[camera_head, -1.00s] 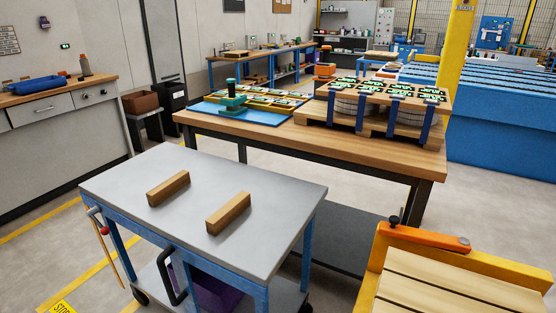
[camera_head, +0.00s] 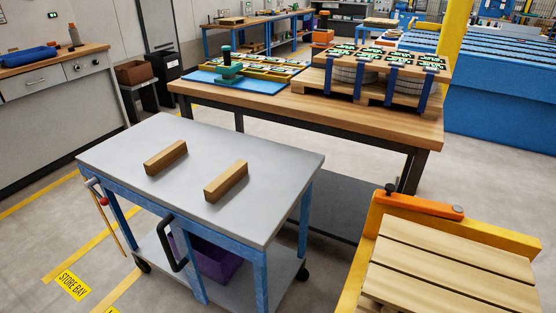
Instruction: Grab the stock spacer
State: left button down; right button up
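Two wooden bars lie apart on the grey top of a blue-framed cart (camera_head: 120,165). The left bar (camera_head: 166,158) is near the middle of the top, and the right bar (camera_head: 226,181) lies nearer the front right. They look alike, and I cannot tell from this view which one the task calls the stock spacer. Neither of my grippers shows in the head view.
A wooden workbench (camera_head: 310,119) behind the cart holds a blue mat with a green tool (camera_head: 228,68) and a strapped pallet stack (camera_head: 374,77). A yellow-framed slatted pallet stand (camera_head: 450,265) is at front right. A purple bin (camera_head: 215,262) sits on the cart's lower shelf.

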aim_at(158, 162)
jog(key=u, duration=0.7)
jog(key=k, duration=0.95)
jog(key=u, duration=1.6)
jog(key=i, duration=3.1)
jog(key=z, duration=1.05)
jog(key=i, duration=1.45)
jog(key=z, duration=1.3)
